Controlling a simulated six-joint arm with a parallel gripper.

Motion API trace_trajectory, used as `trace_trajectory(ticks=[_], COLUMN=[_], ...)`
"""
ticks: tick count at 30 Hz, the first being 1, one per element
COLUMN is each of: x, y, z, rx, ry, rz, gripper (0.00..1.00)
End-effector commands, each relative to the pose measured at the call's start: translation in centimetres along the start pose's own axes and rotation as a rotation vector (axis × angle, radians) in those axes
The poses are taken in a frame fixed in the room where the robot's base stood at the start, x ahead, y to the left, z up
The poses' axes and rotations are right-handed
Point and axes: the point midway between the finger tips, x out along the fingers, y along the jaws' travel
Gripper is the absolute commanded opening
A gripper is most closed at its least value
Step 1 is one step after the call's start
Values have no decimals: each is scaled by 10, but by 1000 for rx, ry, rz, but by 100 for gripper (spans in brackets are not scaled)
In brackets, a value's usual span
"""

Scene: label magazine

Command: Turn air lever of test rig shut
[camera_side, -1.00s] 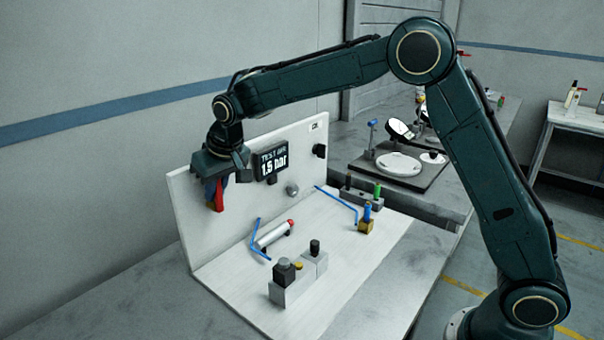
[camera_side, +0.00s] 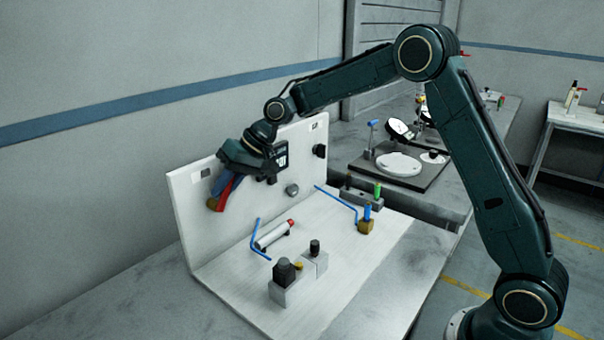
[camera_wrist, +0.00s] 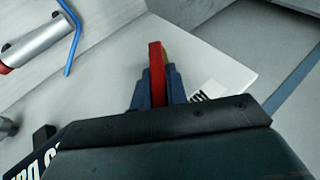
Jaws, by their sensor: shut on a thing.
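The test rig (camera_side: 182,215) is a white upright panel with a white base board. The red air lever (camera_side: 227,192) sits on the left part of the panel, tilted, with a brass-coloured body (camera_side: 213,204) at its lower left end. My gripper (camera_side: 222,186) is shut on the lever, its blue-grey fingers on both sides of it. In the wrist view the red lever (camera_wrist: 156,75) stands between the two fingers (camera_wrist: 158,90). The dark pressure display (camera_side: 281,158) is partly hidden behind my gripper.
On the base are a silver cylinder (camera_side: 274,235) with blue tubing (camera_side: 256,240), grey blocks with black knobs (camera_side: 285,272), and a brass fitting with a blue top (camera_side: 366,222). A round grey knob (camera_side: 292,190) is on the panel, right of the lever. The front of the base is clear.

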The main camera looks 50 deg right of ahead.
Motion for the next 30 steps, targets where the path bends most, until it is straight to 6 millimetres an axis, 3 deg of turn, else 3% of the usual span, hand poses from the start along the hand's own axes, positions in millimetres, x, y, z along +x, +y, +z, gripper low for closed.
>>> trace_trajectory(ticks=[12,29,30], x=[0,0,0], y=[11,11,11], z=[-1,-1,-1], rx=[80,90,90], ry=[3,4,4], rz=[-189,-221,-221], gripper=[0,0,20])
